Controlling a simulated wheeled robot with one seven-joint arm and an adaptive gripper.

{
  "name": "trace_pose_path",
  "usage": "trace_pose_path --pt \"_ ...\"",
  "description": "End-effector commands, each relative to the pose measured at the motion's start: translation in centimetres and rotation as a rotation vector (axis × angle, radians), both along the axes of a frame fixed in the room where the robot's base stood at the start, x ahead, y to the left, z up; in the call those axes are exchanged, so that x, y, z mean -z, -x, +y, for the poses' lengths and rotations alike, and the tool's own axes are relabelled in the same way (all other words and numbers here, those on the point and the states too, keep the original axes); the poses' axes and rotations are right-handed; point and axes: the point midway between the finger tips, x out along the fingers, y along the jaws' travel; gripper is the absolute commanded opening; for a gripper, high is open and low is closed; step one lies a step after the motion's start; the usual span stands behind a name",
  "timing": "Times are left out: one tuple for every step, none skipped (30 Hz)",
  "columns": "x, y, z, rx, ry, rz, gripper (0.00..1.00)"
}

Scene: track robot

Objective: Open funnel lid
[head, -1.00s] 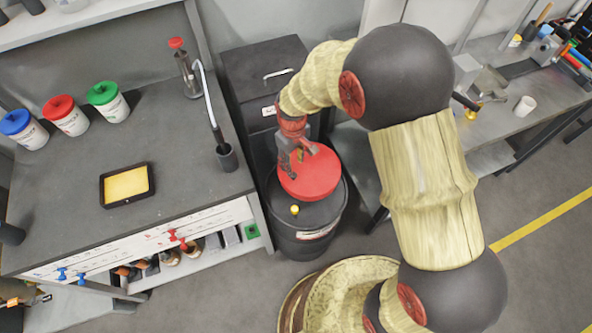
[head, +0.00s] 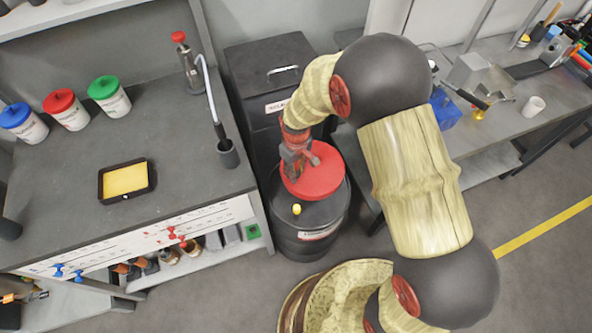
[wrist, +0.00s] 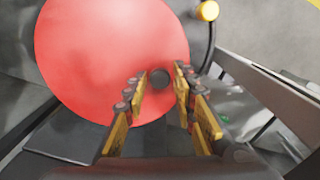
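The red round funnel lid (head: 318,180) lies flat on top of a black drum (head: 310,226), and it looks closed. In the wrist view the lid (wrist: 105,55) fills the upper left. A dark round knob (wrist: 160,78) shows near the lid's lower right edge. My gripper (head: 306,160) is over the lid in the head view. In the wrist view my gripper (wrist: 161,90) is open, with one finger on each side of the knob and a gap around it. Whether the fingers touch the lid cannot be told.
A yellow knob (head: 297,209) sits on the drum's front rim and also shows in the wrist view (wrist: 208,11). A grey workbench (head: 75,180) with a yellow tray (head: 126,181) stands left. A dark cabinet (head: 268,62) stands behind the drum.

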Motion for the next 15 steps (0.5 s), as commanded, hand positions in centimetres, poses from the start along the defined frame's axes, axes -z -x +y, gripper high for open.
trace_pose_path --pt "0.0 0.0 0.0 0.0 0.0 0.0 0.22" --pt "-0.01 0.0 0.0 0.0 0.0 0.0 0.21" --pt "0.0 0.01 -0.01 0.0 0.0 0.0 0.18" --pt "0.0 0.01 -0.01 0.0 0.0 0.0 0.17" --pt "0.0 0.01 -0.01 0.0 0.0 0.0 0.15" --pt "0.0 0.01 -0.01 0.0 0.0 0.0 0.13" --pt "0.0 0.01 -0.01 0.0 0.0 0.0 0.11" --pt "0.0 0.01 -0.01 0.0 0.0 0.0 0.09" --pt "0.0 0.01 -0.01 0.0 0.0 0.0 0.07" --pt "0.0 0.01 -0.01 0.0 0.0 0.0 0.05" --pt "0.0 0.01 -0.01 0.0 0.0 0.0 0.04" --pt "0.0 0.01 -0.01 0.0 0.0 0.0 0.01" --pt "0.0 0.01 -0.01 0.0 0.0 0.0 0.0" --pt "0.0 0.01 -0.01 0.0 0.0 0.0 0.0" --pt "0.0 0.01 -0.01 0.0 0.0 0.0 0.0"
